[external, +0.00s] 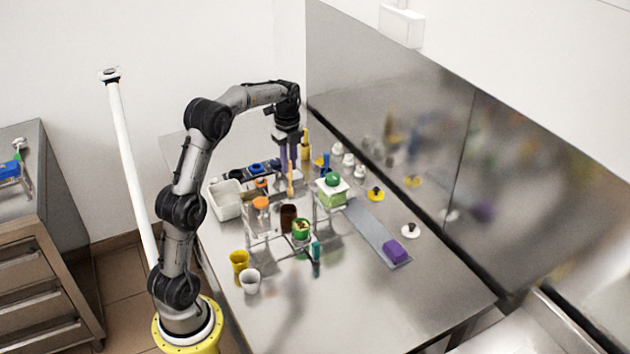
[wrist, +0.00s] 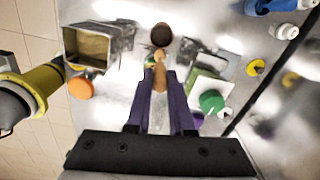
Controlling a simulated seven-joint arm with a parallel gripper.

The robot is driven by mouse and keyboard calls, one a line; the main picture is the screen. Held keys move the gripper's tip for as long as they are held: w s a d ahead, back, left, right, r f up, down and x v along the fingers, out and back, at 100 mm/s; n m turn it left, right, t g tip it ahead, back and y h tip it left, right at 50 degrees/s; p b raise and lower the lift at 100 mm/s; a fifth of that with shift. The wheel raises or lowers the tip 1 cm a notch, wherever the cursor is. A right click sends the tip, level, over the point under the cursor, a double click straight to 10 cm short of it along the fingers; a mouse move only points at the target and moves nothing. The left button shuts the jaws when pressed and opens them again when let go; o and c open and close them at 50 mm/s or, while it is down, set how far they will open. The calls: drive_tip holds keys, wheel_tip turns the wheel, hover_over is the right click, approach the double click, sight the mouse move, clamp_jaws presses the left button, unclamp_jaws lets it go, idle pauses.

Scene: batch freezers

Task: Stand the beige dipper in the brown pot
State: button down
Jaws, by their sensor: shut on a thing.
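My gripper (external: 288,165) has purple fingers and points down over the middle of the steel table. It is shut on the beige dipper (external: 290,184), which hangs below the fingertips, roughly upright. In the wrist view the dipper (wrist: 159,72) shows between the fingers, its end pointing towards the brown pot. The brown pot (external: 287,217) stands on the table in front of the dipper in the external view. In the wrist view the pot (wrist: 161,36) is a dark round shape just beyond the dipper. The dipper appears outside the pot, but its exact height is hard to tell.
A green pot (external: 301,231) stands close beside the brown pot. A white bin (external: 225,200), an orange-topped item (external: 260,203) and a green-and-white container (external: 332,191) stand around. Yellow (external: 239,260) and white (external: 250,281) cups are at the front left. The front right of the table is clear.

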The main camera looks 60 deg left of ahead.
wheel_tip(320, 180, down, 6)
drive_tip(key=a, duration=0.1)
drive_tip(key=shift+a, duration=0.4)
drive_tip(key=shift+f, duration=0.15)
idle(1.2)
drive_tip(key=shift+f, duration=0.35)
drive_tip(key=shift+f, duration=1)
drive_tip(key=shift+f, duration=0.35)
drive_tip(key=shift+f, duration=0.9)
drive_tip(key=c, duration=0.7)
unclamp_jaws()
